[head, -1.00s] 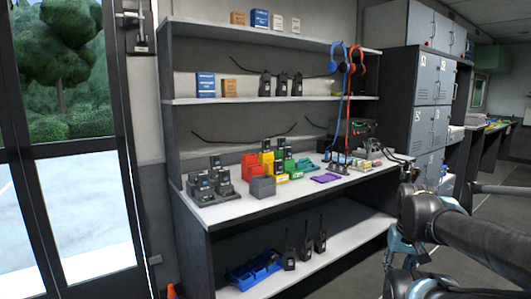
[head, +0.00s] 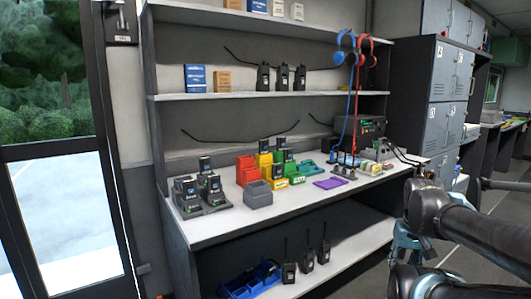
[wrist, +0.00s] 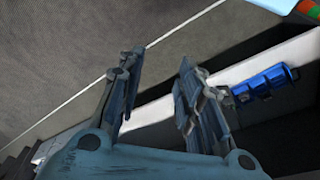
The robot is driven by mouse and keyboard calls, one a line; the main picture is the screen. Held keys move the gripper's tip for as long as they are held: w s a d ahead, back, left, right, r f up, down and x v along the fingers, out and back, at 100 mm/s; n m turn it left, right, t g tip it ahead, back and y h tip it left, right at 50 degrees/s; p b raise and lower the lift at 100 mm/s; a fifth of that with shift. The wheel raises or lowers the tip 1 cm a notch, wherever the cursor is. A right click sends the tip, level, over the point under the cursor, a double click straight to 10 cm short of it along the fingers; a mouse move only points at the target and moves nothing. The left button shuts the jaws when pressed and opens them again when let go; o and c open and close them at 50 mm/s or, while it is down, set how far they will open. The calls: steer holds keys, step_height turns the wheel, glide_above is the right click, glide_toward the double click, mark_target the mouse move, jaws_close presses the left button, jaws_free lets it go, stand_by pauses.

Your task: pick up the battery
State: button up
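Small dark blocks that look like batteries stand in a charger (head: 203,207) at the left of the workbench (head: 240,222). In the head view my arm is at the right, in front of the bench's right end, away from these blocks.
A grey box (head: 258,195), a red bin (head: 246,170) and a purple tray (head: 330,183) are on the bench. Radios (head: 281,77) stand on the shelf above. A blue bin (head: 250,279) and more radios are on the lower shelf. Lockers (head: 447,75) stand behind my arm.

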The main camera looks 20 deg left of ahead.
steer(key=shift+o, duration=1.4)
steer(key=w+a+r+m+t+y, duration=0.2)
steer(key=w+a+r+m+y, duration=0.3)
steer(key=w+a, duration=0.45)
steer(key=w+a+r+m+t+y, duration=0.25)
steer(key=w+a+r+m, duration=0.45)
steer(key=a, duration=0.5)
steer(key=w+a+r+m+t+y, duration=0.2)
steer(key=w+a+r+m+y, duration=0.25)
steer(key=w+a+r, duration=0.4)
steer(key=m+t+y, duration=0.2)
steer(key=m+t, duration=0.1)
steer(key=m, duration=0.6)
glide_toward(266, 147)
steer(key=shift+m, duration=0.45)
steer(key=shift+x, duration=3.85)
steer(key=shift+f, duration=0.1)
steer(key=shift+c, duration=0.6)
